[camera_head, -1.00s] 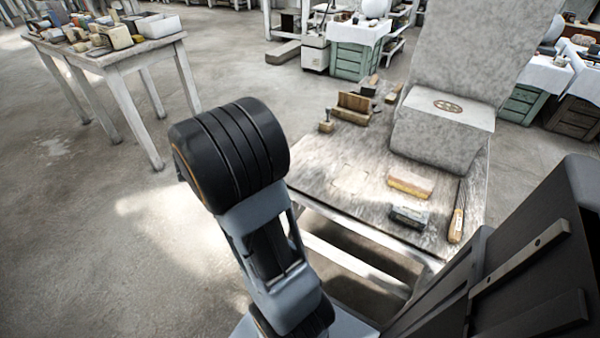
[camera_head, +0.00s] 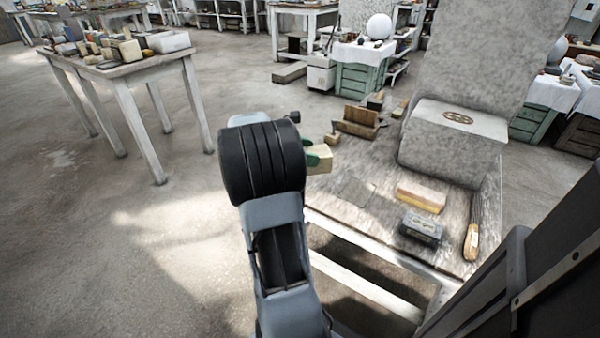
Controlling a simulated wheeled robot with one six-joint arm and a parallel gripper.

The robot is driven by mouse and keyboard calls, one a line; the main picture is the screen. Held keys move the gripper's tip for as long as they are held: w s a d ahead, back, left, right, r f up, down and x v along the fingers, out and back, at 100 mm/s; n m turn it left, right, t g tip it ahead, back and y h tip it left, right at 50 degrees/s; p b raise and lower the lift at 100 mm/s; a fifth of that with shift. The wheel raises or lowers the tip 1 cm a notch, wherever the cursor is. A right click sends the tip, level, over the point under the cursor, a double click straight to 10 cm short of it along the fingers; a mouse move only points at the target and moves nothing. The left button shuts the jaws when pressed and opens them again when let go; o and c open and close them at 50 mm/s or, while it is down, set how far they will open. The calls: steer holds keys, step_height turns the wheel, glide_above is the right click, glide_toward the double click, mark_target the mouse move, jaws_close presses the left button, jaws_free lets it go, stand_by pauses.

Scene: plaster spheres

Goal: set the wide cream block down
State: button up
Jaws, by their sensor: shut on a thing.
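My gripper (camera_head: 316,154) shows only in part, with green fingertips, just right of my dark wrist joint. It is shut on the wide cream block (camera_head: 321,162), which shows as a pale block sticking out to the right. The block is over or near the left edge of the grey worktable (camera_head: 345,197). I cannot tell whether it touches the surface. My arm hides its left part and most of my gripper.
The worktable holds a cream-and-yellow block (camera_head: 421,196), a dark grey block (camera_head: 422,228), a wooden-handled tool (camera_head: 472,240), a wooden holder (camera_head: 360,121) and a large stone block (camera_head: 453,145). Bare tabletop lies around its middle. A cluttered table (camera_head: 125,66) stands at left.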

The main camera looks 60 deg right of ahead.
steer(key=w+d+f+b, duration=0.1)
steer(key=f, duration=0.2)
steer(key=w+d+f+b, duration=0.1)
steer(key=w+f+b, duration=0.1)
steer(key=f, duration=0.1)
steer(key=w+d+f+b, duration=0.1)
steer(key=f+b, duration=0.1)
steer(key=f, duration=0.1)
steer(key=shift+w+f, duration=0.1)
steer(key=shift+w, duration=0.3)
steer(key=shift+a, duration=0.1)
steer(key=o, duration=1.5)
steer(key=shift+f, duration=0.15)
